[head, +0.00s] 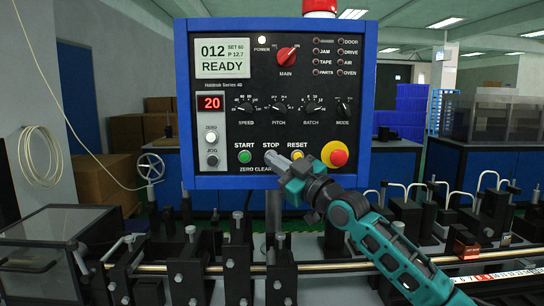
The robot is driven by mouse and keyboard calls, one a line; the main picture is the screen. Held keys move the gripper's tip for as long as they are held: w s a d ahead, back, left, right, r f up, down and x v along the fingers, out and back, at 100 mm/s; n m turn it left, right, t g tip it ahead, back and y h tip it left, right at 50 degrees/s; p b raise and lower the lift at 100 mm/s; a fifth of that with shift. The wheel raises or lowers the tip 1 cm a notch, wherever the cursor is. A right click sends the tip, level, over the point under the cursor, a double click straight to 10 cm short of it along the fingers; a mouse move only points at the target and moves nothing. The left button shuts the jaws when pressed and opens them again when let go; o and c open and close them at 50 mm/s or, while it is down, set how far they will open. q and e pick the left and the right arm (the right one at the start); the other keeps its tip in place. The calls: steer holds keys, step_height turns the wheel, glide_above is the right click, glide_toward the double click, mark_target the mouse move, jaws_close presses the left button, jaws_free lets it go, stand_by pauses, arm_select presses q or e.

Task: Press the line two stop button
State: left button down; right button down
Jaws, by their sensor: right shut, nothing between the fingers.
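A blue-framed control panel (183,120) faces me in the middle of the view. Its lower row has a green START button (245,157), a STOP label (271,146) and a yellow RESET button (297,155). The button under the STOP label is hidden behind my right gripper (272,158). That gripper is shut and empty, its fingertips over the STOP spot. I cannot tell whether they touch the panel. My right arm reaches in from the lower right. My left gripper is not in view. No line number is readable on the panel.
A red emergency knob on a yellow base (338,157) sits right of RESET, close to my gripper. The display (222,58) reads 012 READY. Below the panel runs a metal rod (330,267) with black fixtures. A clear-sided box (55,240) stands at left.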

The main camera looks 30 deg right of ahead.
steer(key=s+a+p, duration=0.3)
steer(key=s, duration=0.2)
stand_by(0.6)
steer(key=shift+s+a, duration=0.1)
stand_by(0.6)
